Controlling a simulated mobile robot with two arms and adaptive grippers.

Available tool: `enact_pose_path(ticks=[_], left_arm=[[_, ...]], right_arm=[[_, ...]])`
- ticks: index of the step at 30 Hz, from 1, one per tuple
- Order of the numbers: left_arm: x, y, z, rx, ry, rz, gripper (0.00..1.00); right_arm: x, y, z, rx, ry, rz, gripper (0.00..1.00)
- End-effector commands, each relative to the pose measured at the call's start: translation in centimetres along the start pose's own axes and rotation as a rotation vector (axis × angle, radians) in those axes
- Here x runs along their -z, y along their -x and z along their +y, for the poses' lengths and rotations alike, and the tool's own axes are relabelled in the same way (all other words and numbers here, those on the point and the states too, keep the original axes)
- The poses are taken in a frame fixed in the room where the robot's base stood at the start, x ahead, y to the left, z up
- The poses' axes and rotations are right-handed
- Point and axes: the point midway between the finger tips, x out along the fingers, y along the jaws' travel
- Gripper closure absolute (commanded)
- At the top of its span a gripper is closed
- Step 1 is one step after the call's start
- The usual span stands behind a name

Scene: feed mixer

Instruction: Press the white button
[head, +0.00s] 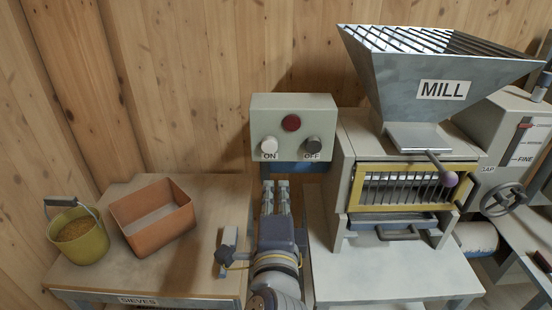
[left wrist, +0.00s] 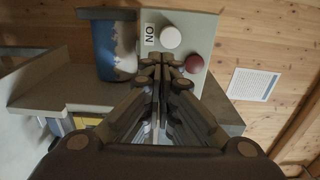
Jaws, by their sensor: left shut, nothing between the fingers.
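The white button (head: 269,146) sits on the lower left of a pale grey control box (head: 258,110), above the label ON. It also shows in the left wrist view (left wrist: 171,37), just beyond my fingertips. My left gripper (head: 275,184) is shut and empty, pointing at the box from below. In the head view its fingertips are below the white button and look apart from it. In the left wrist view the fingertips (left wrist: 162,60) lie just short of the button; whether they touch the box is hard to tell. My right gripper is not in view.
A dark grey OFF button (head: 313,145) and a red button (head: 291,123) share the box. To the right stands the mill with its hopper (head: 430,85). On the left table are a yellow bucket (head: 77,236) and an orange bin (head: 152,217).

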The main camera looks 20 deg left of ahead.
Motion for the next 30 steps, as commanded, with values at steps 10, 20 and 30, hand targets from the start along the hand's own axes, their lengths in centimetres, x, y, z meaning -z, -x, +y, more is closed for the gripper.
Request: enact_pose_path(ticks=[10, 20, 30], left_arm=[[-0.1, -7.5, -0.4, 0.001, -0.004, -0.002, 1.00], [-0.1, -10.4, -0.1, 0.000, -0.001, 0.000, 1.00], [0.0, -10.5, 0.0, -0.001, -0.001, 0.000, 1.00]], right_arm=[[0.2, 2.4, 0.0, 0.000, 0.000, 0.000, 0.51], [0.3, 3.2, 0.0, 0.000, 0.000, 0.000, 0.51], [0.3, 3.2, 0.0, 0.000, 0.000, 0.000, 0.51]])
